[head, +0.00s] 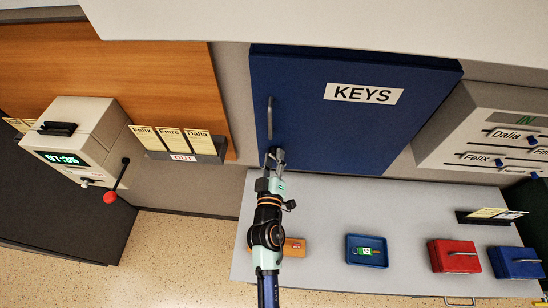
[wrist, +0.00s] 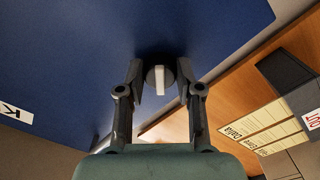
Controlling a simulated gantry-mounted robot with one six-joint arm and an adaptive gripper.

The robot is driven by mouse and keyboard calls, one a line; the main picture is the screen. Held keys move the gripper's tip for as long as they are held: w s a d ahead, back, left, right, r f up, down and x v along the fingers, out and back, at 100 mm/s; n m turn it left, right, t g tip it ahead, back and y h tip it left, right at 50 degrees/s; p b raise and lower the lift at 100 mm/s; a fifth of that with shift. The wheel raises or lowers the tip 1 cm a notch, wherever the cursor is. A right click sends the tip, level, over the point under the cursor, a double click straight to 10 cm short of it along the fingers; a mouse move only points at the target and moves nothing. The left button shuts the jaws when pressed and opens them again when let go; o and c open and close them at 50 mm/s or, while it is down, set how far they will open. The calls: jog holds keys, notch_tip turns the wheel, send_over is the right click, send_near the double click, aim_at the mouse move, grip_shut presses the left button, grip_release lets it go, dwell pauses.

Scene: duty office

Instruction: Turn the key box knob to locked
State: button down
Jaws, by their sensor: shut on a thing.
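The blue key box (head: 355,125) labelled KEYS is on the wall at the top centre of the head view, its door closed. It fills the upper left of the wrist view (wrist: 70,60). My gripper (head: 273,157) is at the lower left of the key box door, below the door handle (head: 270,118). In the wrist view my gripper (wrist: 161,78) has a finger on each side of the knob and is shut on it. No lock marking is readable.
A grey counter (head: 320,215) below holds a blue tray (head: 352,258) with a green-tagged item, a red box (head: 455,256) and a blue box (head: 515,262). An orange item (head: 294,247) is beside my arm. A time clock (head: 85,145) and OUT card rack (head: 185,148) are left.

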jog(key=shift+r+n+p, duration=0.15)
jog(key=shift+n+p, duration=0.75)
jog(key=shift+n, duration=3.8)
jog(key=c, duration=1.9)
grip_release()
jog(key=o, duration=1.2)
jog(key=shift+c, duration=0.2)
jog(key=shift+s, duration=0.15)
jog(key=s+a, duration=0.1)
jog(key=s, duration=1)
jog(key=shift+s, duration=0.35)
